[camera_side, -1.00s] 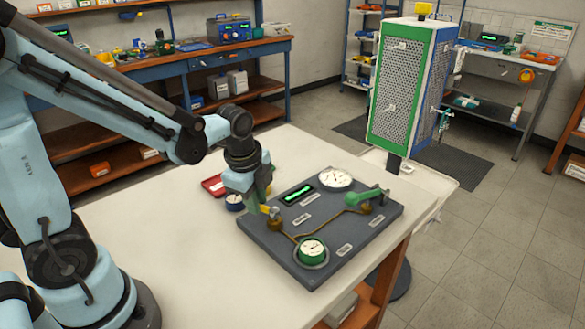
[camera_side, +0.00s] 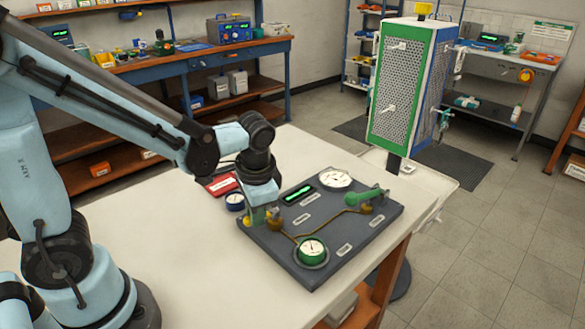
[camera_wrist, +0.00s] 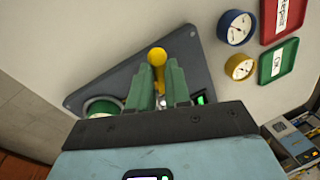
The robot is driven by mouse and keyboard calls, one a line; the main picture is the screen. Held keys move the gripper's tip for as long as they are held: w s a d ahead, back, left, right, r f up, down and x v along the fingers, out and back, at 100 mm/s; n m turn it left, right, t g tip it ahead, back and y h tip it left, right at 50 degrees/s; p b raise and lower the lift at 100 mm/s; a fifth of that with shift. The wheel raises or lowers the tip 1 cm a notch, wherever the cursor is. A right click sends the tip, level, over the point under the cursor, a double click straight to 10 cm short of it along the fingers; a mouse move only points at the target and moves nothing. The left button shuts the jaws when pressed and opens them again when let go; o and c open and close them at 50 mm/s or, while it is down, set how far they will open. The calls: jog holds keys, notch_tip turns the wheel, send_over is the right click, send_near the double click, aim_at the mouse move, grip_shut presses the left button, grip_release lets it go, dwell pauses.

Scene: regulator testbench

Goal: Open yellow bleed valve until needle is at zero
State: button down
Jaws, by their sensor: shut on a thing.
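The yellow bleed valve handle (camera_side: 248,222) is at the left corner of the dark test panel (camera_side: 330,255). In the wrist view its yellow knob (camera_wrist: 157,56) shows just past the fingertips. My gripper (camera_side: 262,215) is shut on the handle, and its green fingers (camera_wrist: 160,84) hide most of it in the wrist view. A green-rimmed gauge (camera_side: 312,249) sits at the panel's front, and a white-faced gauge (camera_side: 336,179) at its back. Their needles are too small to read surely.
A green lever handle (camera_side: 364,197) stands at the panel's right. A red tray (camera_side: 222,184) and a loose blue gauge (camera_side: 234,201) lie behind my gripper; the wrist view also shows a yellow gauge (camera_wrist: 239,67) and a green tray (camera_wrist: 278,62). The table's front left is clear.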

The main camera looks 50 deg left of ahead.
jog(key=shift+d+n+g, duration=0.15)
jog(key=shift+d+n, duration=0.15)
jog(key=shift+n, duration=0.45)
jog(key=shift+d+n+g, duration=0.15)
jog(key=shift+d+n, duration=0.1)
jog(key=shift+n, duration=0.5)
jog(key=shift+d, duration=0.1)
jog(key=c, duration=1.1)
grip_release()
jog(key=r, duration=0.4)
jog(key=d+r, duration=0.1)
jog(key=r, duration=0.3)
jog(key=d+r, duration=0.1)
jog(key=r, duration=0.3)
jog(key=shift+d, duration=0.2)
jog(key=shift+f, duration=0.1)
jog(key=a+f+t, duration=0.1)
jog(key=t, duration=0.1)
jog(key=s+a+f+t+h, duration=0.1)
jog(key=t, duration=0.1)
jog(key=a+f+t+h, duration=0.1)
jog(key=t, duration=0.2)
jog(key=shift+s+a+f, duration=0.25)
jog(key=shift+s+f, duration=0.15)
